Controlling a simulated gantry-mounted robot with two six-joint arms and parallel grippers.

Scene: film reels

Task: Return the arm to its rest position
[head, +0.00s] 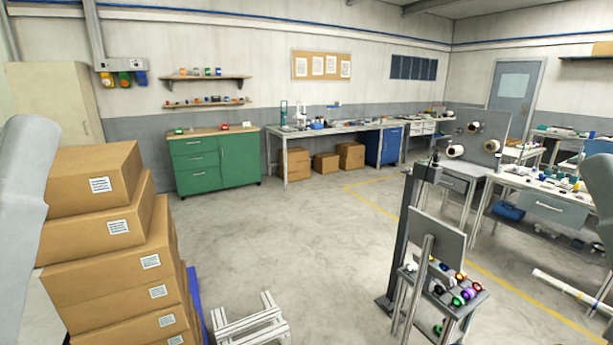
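A light grey link of my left arm (25,215) shows at the left edge. A darker grey link that looks like part of my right arm (602,185) shows at the right edge. Neither gripper is in the picture, so I cannot see their fingers or whether they hold anything. White reels (456,151) sit on an upright grey panel (490,122) at the right. Several small coloured reels (458,300) lie on a small stand (470,311) at the lower right.
Stacked cardboard boxes (110,240) stand close at the left. A low light frame (250,325) is at the bottom. A dark post (403,230) and a grey plate (437,240) rise by the stand. The middle floor (290,230) is clear.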

